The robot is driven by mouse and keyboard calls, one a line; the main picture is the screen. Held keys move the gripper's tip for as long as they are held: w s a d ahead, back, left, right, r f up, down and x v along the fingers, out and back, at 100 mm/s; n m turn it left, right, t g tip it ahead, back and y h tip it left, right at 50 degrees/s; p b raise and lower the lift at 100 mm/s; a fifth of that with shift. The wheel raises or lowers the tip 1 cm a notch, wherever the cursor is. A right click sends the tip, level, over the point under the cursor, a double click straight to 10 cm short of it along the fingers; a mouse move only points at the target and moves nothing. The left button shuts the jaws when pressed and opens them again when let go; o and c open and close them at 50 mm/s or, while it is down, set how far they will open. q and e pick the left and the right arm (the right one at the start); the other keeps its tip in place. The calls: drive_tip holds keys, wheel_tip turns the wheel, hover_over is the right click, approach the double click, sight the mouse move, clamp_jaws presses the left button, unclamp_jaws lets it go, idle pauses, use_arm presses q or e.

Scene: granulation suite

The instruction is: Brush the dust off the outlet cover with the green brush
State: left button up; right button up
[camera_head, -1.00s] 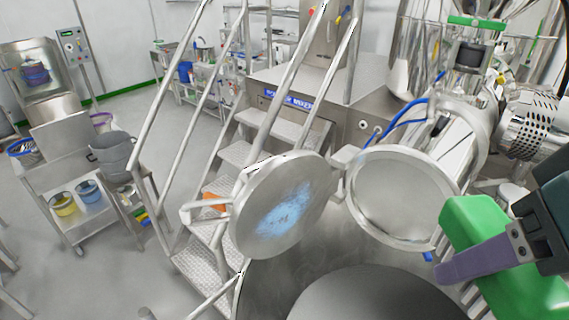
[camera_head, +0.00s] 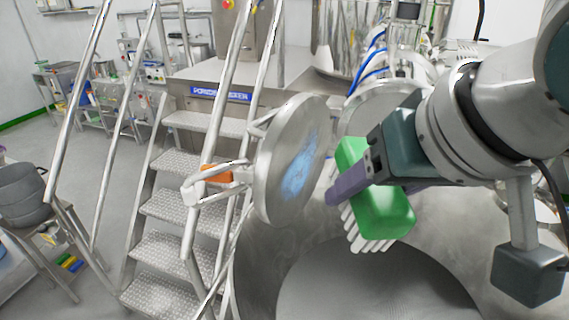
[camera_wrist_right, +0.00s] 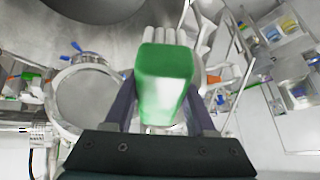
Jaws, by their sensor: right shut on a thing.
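The outlet cover (camera_head: 285,165) is a round steel disc, swung open and standing on edge, with a patch of blue dust on its right-hand face. The green brush (camera_head: 385,208) has white bristles and is held by my right gripper (camera_head: 347,190), which is shut on it. The brush is to the right of the cover, with a gap between them in the head view. In the right wrist view the green brush (camera_wrist_right: 163,80) sits between both fingers, bristles pointing away. My left gripper is not in view.
The round outlet opening (camera_head: 385,105) is behind the brush. Metal stairs with handrails (camera_head: 185,205) stand left of the cover. A curved steel vessel (camera_head: 375,285) lies below the brush. A cart with grey buckets (camera_head: 22,190) is at far left.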

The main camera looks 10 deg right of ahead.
sight(283, 184)
drive_tip(key=w+d+f+t+y+b, duration=0.2)
drive_tip(key=w+f+t+y+b, duration=0.2)
drive_tip(key=f+t+y+b, duration=0.9)
drive_tip(key=shift+w+a+r+g+h+b, duration=0.4)
drive_tip(key=shift+w+a+r+h+b, duration=0.25)
drive_tip(key=shift+w+a+r+b, duration=0.5)
drive_tip(key=shift+w+a+r+g+h+b, duration=0.4)
drive_tip(key=shift+w+a+r+h+b, duration=0.25)
drive_tip(key=shift+w+a+r+b, duration=0.4)
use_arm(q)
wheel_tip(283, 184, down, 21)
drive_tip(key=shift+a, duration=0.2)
use_arm(e)
drive_tip(key=shift+f, duration=0.1)
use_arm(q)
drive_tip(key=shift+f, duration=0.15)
use_arm(e)
drive_tip(key=shift+w+a, duration=0.3)
drive_tip(key=shift+w, duration=0.05)
use_arm(q)
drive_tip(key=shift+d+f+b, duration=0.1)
drive_tip(key=shift+b, duration=0.25)
use_arm(e)
drive_tip(key=shift+w+a, duration=0.35)
drive_tip(key=shift+w, duration=0.05)
